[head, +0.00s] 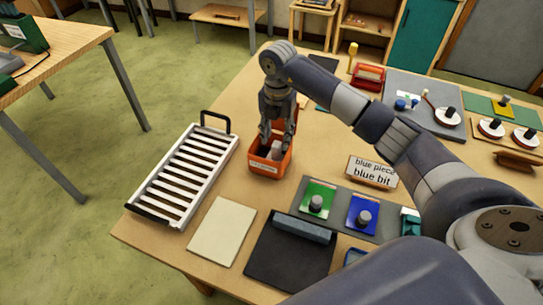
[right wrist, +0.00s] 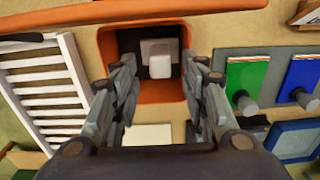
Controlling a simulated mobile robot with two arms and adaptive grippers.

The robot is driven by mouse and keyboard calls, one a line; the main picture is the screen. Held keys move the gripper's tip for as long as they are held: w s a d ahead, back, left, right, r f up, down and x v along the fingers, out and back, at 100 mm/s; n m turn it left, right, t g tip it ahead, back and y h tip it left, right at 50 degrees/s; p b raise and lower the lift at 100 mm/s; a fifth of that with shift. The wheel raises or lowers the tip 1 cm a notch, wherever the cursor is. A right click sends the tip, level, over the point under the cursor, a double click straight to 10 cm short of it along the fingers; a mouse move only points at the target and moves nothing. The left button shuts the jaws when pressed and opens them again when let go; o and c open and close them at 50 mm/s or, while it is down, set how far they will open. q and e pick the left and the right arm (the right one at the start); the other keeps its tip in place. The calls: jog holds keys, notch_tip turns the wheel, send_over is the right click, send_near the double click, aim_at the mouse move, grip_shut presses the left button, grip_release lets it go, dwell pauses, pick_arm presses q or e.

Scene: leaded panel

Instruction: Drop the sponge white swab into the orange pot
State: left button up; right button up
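The orange pot (head: 284,166) is an open box on the table, with a pale label on its front. My right gripper (head: 276,140) points down at the pot's opening. In the right wrist view its two fingers (right wrist: 158,80) are spread, with gaps on both sides of the swab. My left gripper is out of view.
A white slatted rack (head: 183,177) stands left of the pot. A cream sheet (head: 222,232) and a black tray (head: 285,262) lie in front. A "blue piece blue bit" sign (head: 372,172) and green (head: 318,194) and blue (head: 362,212) plates with knobs are to the right.

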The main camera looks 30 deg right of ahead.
notch_tip(320, 180, up, 12)
dwell(0.7)
dwell(0.4)
